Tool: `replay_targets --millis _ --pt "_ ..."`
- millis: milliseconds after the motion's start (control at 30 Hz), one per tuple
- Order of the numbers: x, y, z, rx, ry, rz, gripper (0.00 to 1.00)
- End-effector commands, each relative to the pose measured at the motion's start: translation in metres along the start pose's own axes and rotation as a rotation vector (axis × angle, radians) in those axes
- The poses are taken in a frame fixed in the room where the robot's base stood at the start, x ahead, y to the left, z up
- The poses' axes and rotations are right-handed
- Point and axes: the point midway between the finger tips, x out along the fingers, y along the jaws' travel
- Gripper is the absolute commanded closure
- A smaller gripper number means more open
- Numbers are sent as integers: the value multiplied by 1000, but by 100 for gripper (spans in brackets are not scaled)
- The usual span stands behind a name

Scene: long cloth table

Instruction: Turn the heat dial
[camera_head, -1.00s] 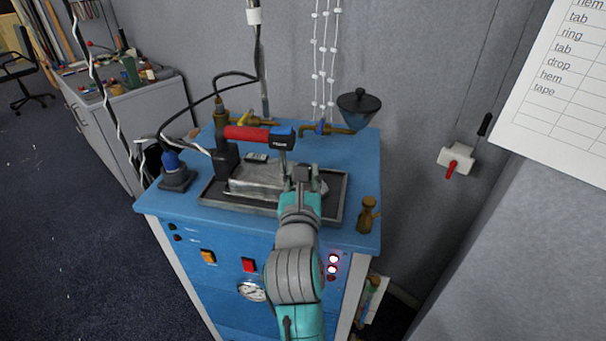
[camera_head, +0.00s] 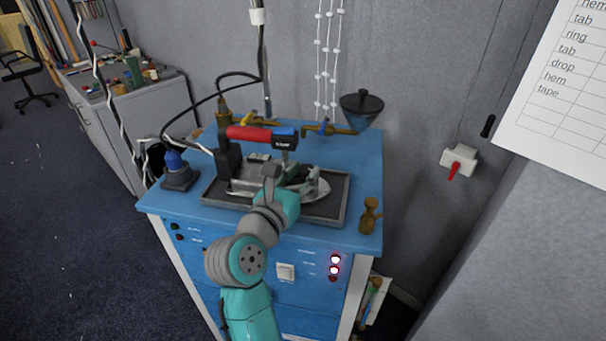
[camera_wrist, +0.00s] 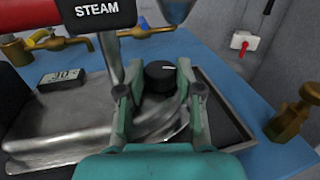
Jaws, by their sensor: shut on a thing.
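The heat dial (camera_wrist: 160,77) is a round black knob with a small white mark, on the grey metal steam iron (camera_wrist: 60,135). In the wrist view, my gripper (camera_wrist: 161,92) has one finger on each side of it and is shut on it. The iron also shows in the head view, with its red handle (camera_head: 249,133) and a dark end; the wrist view reads STEAM there. In the head view, my gripper (camera_head: 271,177) is low over the iron, beside the handle. The dial cannot be made out clearly there.
The iron sits in a dark tray (camera_head: 340,200) on a blue cabinet (camera_head: 365,160). Brass taps (camera_head: 330,130), a dark funnel (camera_head: 361,107) and a brass figure-like piece (camera_head: 370,214) stand around it. A small digital display (camera_wrist: 61,78) lies left of the dial.

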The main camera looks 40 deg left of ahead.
Motion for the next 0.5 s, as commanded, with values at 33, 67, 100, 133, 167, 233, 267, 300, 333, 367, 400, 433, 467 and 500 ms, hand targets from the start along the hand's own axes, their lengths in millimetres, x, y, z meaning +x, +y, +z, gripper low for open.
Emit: replay_targets --millis 33,67,100,133,167,233,267,300,333,367,400,433,467,500 --pt "0 1 -2 -2 3 -10 99" --pt "0 0 -2 -2 2 -15 99" --pt "0 0 -2 -2 2 -19 99" --pt "0 0 -2 -2 2 -20 99" --pt "0 0 -2 -2 2 -21 99" --pt "0 0 -2 -2 2 -21 99" --pt "0 0 -2 -2 2 -21 99" --pt "0 0 -2 -2 2 -21 99" --pt "0 0 -2 -1 2 -21 99" --pt "0 0 -2 -1 2 -20 99" --pt "0 0 -2 -1 2 -20 62" --pt "0 0 -2 -1 2 -20 55" --pt "0 0 -2 -1 2 -20 54" --pt "0 0 -1 -1 1 -20 54"
